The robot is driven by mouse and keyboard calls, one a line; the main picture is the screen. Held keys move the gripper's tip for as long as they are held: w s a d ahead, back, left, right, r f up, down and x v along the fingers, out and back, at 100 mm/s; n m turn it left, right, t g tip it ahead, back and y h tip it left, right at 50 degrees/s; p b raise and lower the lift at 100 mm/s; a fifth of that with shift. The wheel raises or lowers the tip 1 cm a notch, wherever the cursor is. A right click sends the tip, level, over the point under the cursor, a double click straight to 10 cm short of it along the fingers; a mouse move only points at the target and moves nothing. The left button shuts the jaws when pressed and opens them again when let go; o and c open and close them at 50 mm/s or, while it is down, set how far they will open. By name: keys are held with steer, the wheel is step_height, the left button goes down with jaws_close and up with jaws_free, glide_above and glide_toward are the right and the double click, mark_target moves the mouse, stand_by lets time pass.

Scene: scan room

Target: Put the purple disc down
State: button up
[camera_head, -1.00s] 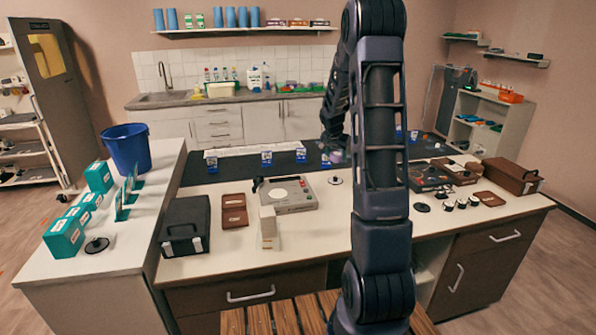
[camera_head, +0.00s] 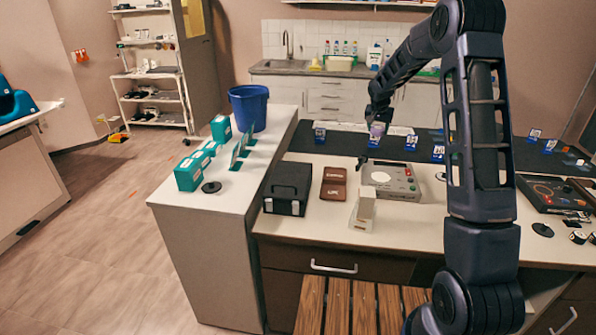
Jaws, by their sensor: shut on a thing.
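My gripper (camera_head: 376,138) is above the far part of the work table, over the dark mat strip. A small purple disc (camera_head: 377,128) shows at its jaws, and the gripper is shut on it. The disc is small in the picture, so its exact tilt cannot be told. A grey device with a round white top plate (camera_head: 396,180) sits on the table just in front of and below the gripper.
A white block (camera_head: 365,204), a brown case (camera_head: 334,184) and a black box (camera_head: 287,188) stand on the near table. Teal boxes (camera_head: 189,174) and a blue bin (camera_head: 248,108) stand on the left counter. Bare white tabletop (camera_head: 420,235) shows in front.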

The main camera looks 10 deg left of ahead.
steer(key=s+a+n+y, duration=0.2)
steer(key=a+n, duration=0.3)
steer(key=a, duration=3)
steer(key=f, duration=2)
steer(key=shift+s+d+f, duration=0.15)
steer(key=shift+s+d, duration=0.05)
steer(key=shift+f, duration=0.1)
steer(key=o, duration=1)
steer(key=shift+f, duration=0.1)
steer(key=v, duration=1.2)
steer(key=shift+r, duration=0.2)
steer(key=shift+d, duration=0.1)
